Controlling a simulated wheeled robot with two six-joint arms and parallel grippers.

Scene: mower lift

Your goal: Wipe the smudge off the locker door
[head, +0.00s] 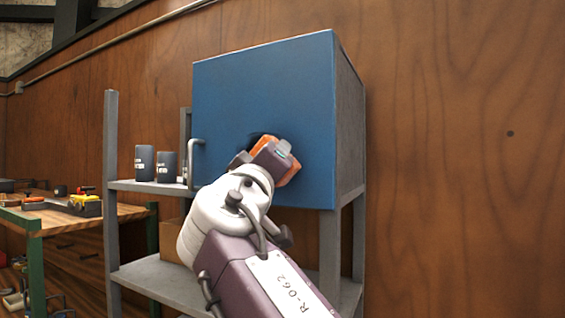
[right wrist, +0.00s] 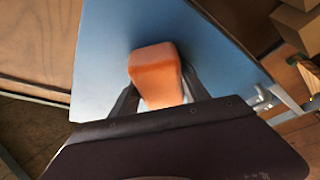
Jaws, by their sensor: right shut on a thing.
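The blue locker door (head: 232,92) faces me at the middle of the head view, closed, with a pale handle (head: 195,150) on its left edge. A dark smudge (head: 257,138) shows on the door just above my right gripper (head: 276,162); the rest of it is hidden behind the gripper. My right gripper is shut on an orange sponge (head: 289,172) in front of the door. In the right wrist view the orange sponge (right wrist: 156,72) sits between the fingers, close to the blue door (right wrist: 108,55). I cannot tell whether it touches. My left gripper is not in view.
The locker stands on a grey metal shelf (head: 160,280) holding dark canisters (head: 145,163) left of the door. A workbench (head: 95,215) with tools stands at the far left. The wooden wall (head: 460,150) to the right is bare.

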